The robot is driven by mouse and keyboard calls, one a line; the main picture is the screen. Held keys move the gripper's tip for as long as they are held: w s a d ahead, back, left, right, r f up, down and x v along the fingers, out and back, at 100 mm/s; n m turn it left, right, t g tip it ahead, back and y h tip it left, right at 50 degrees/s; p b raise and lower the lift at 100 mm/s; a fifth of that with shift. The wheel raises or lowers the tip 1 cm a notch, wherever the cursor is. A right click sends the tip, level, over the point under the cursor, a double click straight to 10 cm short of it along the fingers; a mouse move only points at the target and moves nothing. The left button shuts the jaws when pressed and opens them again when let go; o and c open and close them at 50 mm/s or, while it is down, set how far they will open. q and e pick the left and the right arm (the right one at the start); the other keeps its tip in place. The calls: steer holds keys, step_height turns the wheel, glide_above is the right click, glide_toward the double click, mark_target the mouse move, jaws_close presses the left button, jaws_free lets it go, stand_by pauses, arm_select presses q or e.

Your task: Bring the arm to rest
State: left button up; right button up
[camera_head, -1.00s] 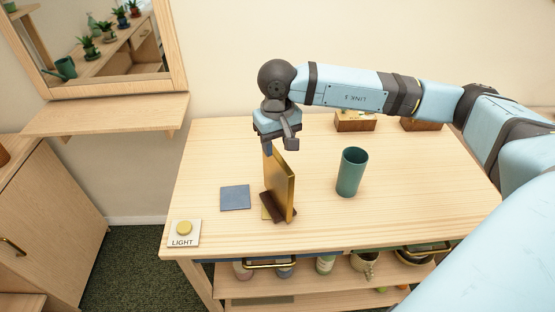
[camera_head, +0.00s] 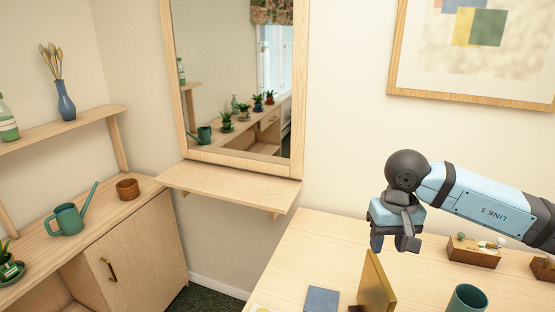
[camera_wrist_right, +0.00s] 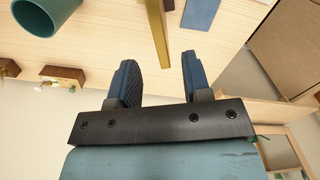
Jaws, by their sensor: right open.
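My right gripper (camera_head: 395,243) hangs above the wooden table, pointing down, with its fingers apart and nothing between them. In the right wrist view the two blue-padded fingers (camera_wrist_right: 158,82) are spread, with the table top beyond them. A gold upright plate (camera_head: 376,284) stands on the table below and slightly left of the gripper, apart from it. Its lower part is cut off by the head view's bottom edge. It also shows in the right wrist view (camera_wrist_right: 157,30). My left gripper is in neither view.
A green cup (camera_head: 466,300), a blue square (camera_head: 321,300) and a wooden box (camera_head: 473,252) are on the table (camera_head: 300,262). A wall shelf (camera_head: 232,184) under a mirror (camera_head: 235,90) is left of the gripper. A watering can (camera_head: 68,219) stands on the left cabinet.

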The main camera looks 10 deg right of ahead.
steer(key=s+a+r+m+t+y+p, duration=0.1)
steer(key=s+a+m+t+y+p, duration=0.15)
steer(key=a+m+y, duration=0.95)
steer(key=s+a+m+t+y+p, duration=0.2)
steer(key=s+a+m+y+p, duration=0.2)
steer(key=a+m+y, duration=0.75)
steer(key=d+f+m+t+h+p, duration=0.15)
steer(key=f+m+t+h, duration=0.3)
steer(key=m, duration=0.55)
steer(key=d+f+m+t+h, duration=0.35)
steer(key=m+h, duration=0.25)
steer(key=m, duration=0.5)
steer(key=d+f+m+t+h+p, duration=0.1)
steer(key=d+f+m+t+h, duration=0.25)
steer(key=m, duration=0.65)
steer(key=s+d+f+m+g+h, duration=0.1)
steer(key=s+f+m+g+h, duration=0.1)
steer(key=s+f+m, duration=0.4)
steer(key=s+d+f+m+g+h+p, duration=0.1)
steer(key=s+d+f+m+g+h, duration=0.1)
steer(key=s+f+m, duration=0.4)
steer(key=f+g+h, duration=0.1)
steer(key=h, duration=0.1)
steer(key=shift+s+f+m+h, duration=0.3)
steer(key=shift+m+h, duration=0.05)
